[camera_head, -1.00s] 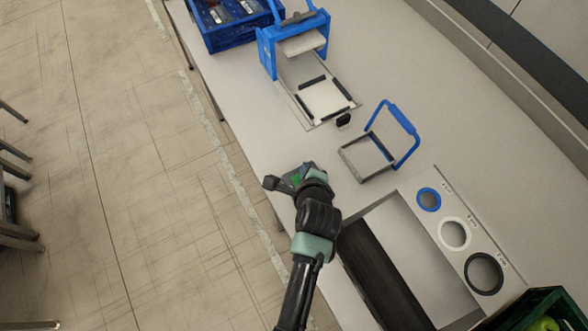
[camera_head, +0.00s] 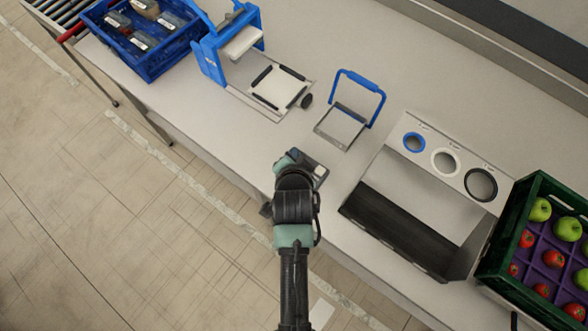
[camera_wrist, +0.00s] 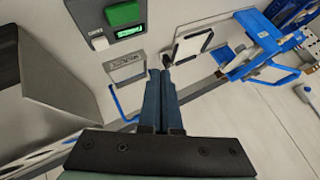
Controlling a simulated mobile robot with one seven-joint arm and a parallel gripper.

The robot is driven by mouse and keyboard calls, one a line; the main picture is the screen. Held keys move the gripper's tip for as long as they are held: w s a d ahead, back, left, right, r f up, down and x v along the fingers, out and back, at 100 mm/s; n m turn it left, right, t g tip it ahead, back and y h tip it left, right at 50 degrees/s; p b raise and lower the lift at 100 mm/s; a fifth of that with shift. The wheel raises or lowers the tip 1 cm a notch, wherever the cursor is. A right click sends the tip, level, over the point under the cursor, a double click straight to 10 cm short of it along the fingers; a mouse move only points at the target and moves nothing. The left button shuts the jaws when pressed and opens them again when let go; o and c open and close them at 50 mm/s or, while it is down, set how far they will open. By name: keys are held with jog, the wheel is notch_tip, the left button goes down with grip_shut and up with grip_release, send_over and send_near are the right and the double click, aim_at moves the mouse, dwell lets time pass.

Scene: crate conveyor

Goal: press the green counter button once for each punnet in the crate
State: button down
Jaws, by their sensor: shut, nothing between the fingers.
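The counter is a grey box (camera_head: 316,168) near the table's front edge, partly hidden behind my arm in the head view. In the wrist view its green button (camera_wrist: 123,14) is at the top, above a small lit display (camera_wrist: 130,31) whose digits I cannot read. My gripper (camera_wrist: 160,73) is shut and empty, its fingertips apart from the button in the picture and below it. A blue crate (camera_head: 150,70) at the upper left of the head view holds several dark punnets with pale labels.
A blue press-like frame (camera_head: 208,58) with a white plate stands beside the blue crate. A small tray with a blue handle (camera_head: 362,82) is behind the counter. A chute with ring holes (camera_head: 400,150) and a green crate (camera_head: 488,262) of apples stand to the right.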

jog(key=shift+f, duration=0.1)
notch_tip(320, 180, down, 9)
jog(key=b, duration=0.7)
jog(key=shift+a+r+b, duration=0.1)
jog(key=shift+r+b, duration=0.1)
jog(key=shift+b, duration=0.15)
dwell(1.4)
jog(key=shift+f, duration=0.4)
jog(key=shift+f+b, duration=0.55)
jog(key=shift+b, duration=0.05)
dwell(0.7)
jog(key=shift+r+p, duration=0.9)
jog(key=shift+r, duration=0.05)
notch_tip(320, 180, up, 5)
jog(key=p, duration=0.4)
jog(key=shift+p, duration=0.35)
